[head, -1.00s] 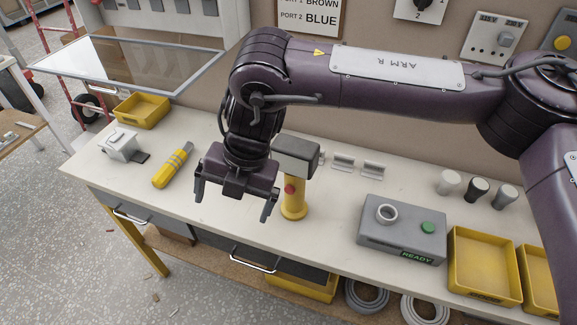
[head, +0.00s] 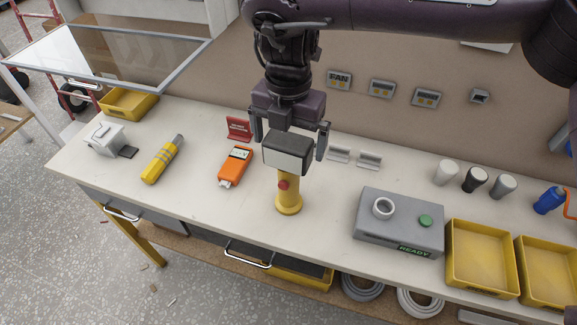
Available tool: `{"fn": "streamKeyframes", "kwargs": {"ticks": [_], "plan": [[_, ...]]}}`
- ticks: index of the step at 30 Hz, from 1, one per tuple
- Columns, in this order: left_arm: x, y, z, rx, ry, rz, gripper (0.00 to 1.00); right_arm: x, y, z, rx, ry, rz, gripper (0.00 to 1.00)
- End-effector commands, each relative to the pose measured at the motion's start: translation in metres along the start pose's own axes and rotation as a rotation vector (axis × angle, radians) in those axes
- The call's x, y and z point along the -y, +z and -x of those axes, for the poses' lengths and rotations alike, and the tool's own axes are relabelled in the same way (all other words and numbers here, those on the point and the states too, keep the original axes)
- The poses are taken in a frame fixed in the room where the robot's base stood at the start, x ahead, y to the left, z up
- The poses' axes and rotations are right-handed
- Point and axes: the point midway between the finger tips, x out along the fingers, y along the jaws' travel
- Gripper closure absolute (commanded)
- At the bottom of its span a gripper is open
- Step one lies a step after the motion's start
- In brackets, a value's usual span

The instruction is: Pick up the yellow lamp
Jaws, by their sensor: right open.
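The yellow lamp (head: 289,195) stands upright on the white workbench. It has a yellow post on a round base, a red button and a boxy dark grey head (head: 287,155) with a pale front face. My right gripper (head: 289,142) points down just over the lamp's head. It is open, with one finger to the left of the head and one to the right. The head covers part of the space between the fingers, and I cannot tell whether they touch it. My left gripper is not in view.
An orange meter (head: 235,167) and a yellow tool with grey bands (head: 162,160) lie left of the lamp. A grey box (head: 399,222) with a green button stands right, beside yellow bins (head: 482,257). The bench (head: 215,205) is clear in front of the tools.

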Motion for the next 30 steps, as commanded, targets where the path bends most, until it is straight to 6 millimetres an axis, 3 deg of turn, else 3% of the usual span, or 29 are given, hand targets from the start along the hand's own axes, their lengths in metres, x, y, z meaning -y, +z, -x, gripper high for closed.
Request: {"fn": "streamKeyframes", "kwargs": {"ticks": [2, 6, 15, 30], "plan": [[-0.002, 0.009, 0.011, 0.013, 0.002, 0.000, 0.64, 0.000, 0.001, -0.011, -0.003, -0.004, 0.001, 0.00], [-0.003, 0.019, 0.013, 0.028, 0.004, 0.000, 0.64, 0.000, 0.002, -0.030, -0.002, -0.003, 0.001, 0.00], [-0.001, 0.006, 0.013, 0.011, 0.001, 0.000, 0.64, -0.001, 0.002, -0.037, 0.000, -0.001, 0.000, 0.00], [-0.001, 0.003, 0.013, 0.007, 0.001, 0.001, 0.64, 0.000, 0.002, -0.037, 0.000, -0.001, 0.000, 0.64]]}}
